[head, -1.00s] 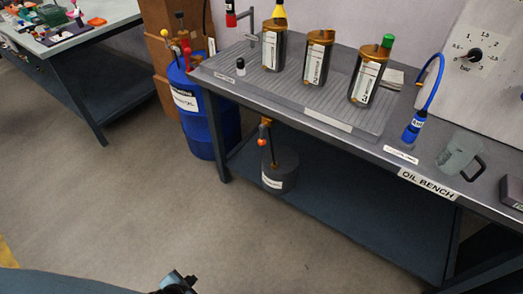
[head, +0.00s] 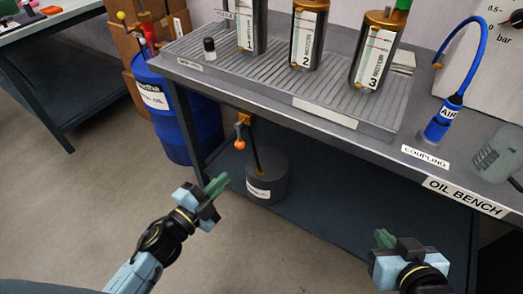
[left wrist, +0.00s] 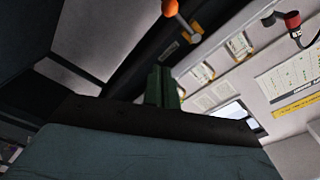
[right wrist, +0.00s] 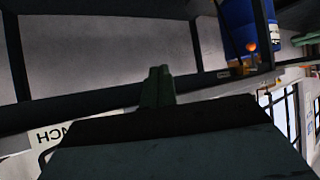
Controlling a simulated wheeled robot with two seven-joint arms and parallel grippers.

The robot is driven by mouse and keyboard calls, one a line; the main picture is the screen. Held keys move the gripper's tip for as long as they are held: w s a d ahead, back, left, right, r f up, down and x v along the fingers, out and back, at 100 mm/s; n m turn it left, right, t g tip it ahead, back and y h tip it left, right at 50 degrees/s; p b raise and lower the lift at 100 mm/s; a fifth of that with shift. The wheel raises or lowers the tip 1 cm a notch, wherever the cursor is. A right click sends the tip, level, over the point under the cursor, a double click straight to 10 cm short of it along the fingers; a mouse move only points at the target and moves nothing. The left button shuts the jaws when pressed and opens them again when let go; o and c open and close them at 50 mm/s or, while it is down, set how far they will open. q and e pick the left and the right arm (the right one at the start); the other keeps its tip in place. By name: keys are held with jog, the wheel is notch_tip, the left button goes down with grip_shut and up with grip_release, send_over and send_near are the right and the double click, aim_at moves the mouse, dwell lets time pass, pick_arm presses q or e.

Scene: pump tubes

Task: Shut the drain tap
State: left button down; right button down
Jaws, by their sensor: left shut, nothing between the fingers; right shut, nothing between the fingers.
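The drain tap (head: 245,119) is a brass fitting under the front edge of the bench. Its lever hangs down and ends in an orange knob (head: 239,144). A thin dark line runs from the tap to the dark can (head: 266,178) below; I cannot tell whether it is oil or a tube. My left gripper (head: 217,185) is shut and empty, below and left of the knob, apart from it. In the left wrist view the orange knob (left wrist: 170,7) shows beyond the green fingers. My right gripper (head: 384,238) is shut and empty, in front of the bench at the right.
The oil bench (head: 300,130) carries a ribbed tray with three numbered canisters, a blue air coupling (head: 440,122) and a clear jug (head: 499,155). A blue drum (head: 180,110) stands left of the bench leg. The lower shelf (head: 340,210) lies behind my grippers. Open floor lies at the left.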

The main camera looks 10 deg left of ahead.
aim_at(239, 137)
pick_arm(q)
jog(key=shift+d+r, duration=0.1)
jog(key=shift+r, duration=0.1)
pick_arm(e)
jog(key=shift+s+r, duration=0.1)
jog(key=shift+r, duration=0.15)
